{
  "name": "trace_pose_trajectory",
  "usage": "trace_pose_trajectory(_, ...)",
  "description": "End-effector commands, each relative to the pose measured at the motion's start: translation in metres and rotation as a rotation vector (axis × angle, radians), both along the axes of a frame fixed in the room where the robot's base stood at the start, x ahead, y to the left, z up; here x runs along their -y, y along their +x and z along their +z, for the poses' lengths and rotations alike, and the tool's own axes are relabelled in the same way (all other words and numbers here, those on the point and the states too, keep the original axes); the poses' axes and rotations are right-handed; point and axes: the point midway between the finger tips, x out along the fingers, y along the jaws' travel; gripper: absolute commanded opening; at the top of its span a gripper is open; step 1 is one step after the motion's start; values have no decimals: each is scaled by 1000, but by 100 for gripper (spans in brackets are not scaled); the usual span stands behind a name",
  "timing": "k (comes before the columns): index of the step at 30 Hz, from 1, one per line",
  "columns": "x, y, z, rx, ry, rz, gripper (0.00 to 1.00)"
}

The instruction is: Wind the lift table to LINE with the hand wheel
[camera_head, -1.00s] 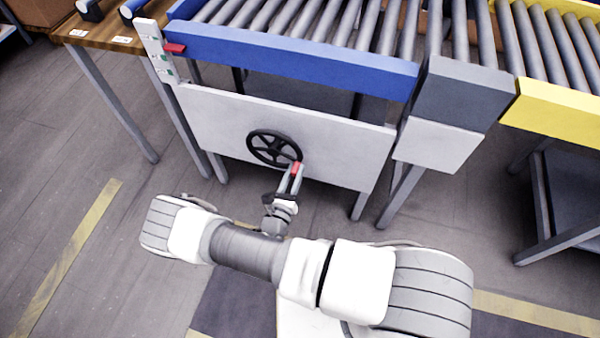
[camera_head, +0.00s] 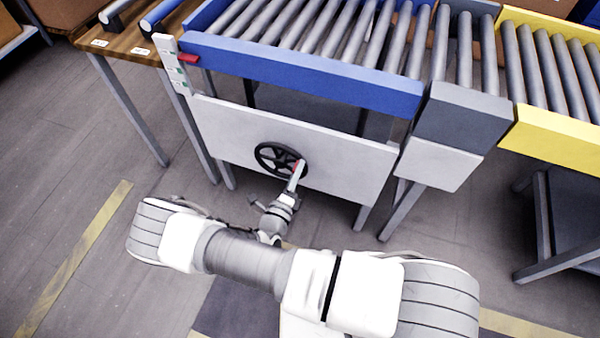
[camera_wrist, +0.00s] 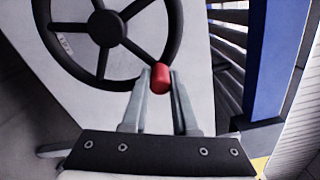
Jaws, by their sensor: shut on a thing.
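The black spoked hand wheel (camera_head: 270,158) is mounted on the white front panel (camera_head: 350,165) of the lift table. It also shows large in the wrist view (camera_wrist: 106,28). My gripper (camera_head: 300,166) is at the wheel's right side, shut on the red handle (camera_wrist: 161,76) at the rim, with a finger on each side. The lift table has a blue front beam (camera_head: 310,70) and grey rollers. A red pointer (camera_head: 188,58) sits beside a white scale plate (camera_head: 172,62) with small green marks. Its lettering is too small to read.
A grey block (camera_head: 462,115) and a yellow-fronted roller conveyor (camera_head: 553,142) stand to the right. A wooden bench (camera_head: 124,47) with handled tools is at the back left. Open grey floor lies at left.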

Motion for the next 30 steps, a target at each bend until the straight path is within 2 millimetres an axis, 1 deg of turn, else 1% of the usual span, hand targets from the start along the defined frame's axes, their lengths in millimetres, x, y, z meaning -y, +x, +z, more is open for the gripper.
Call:
trace_pose_trajectory(1,-6,2,5,-13,-34,8,0)
trace_pose_trajectory(12,-25,9,24,-132,-364,7,0)
trace_pose_trajectory(24,-48,17,34,-255,-701,6,0)
trace_pose_trajectory(30,-58,21,36,-301,-826,5,0)
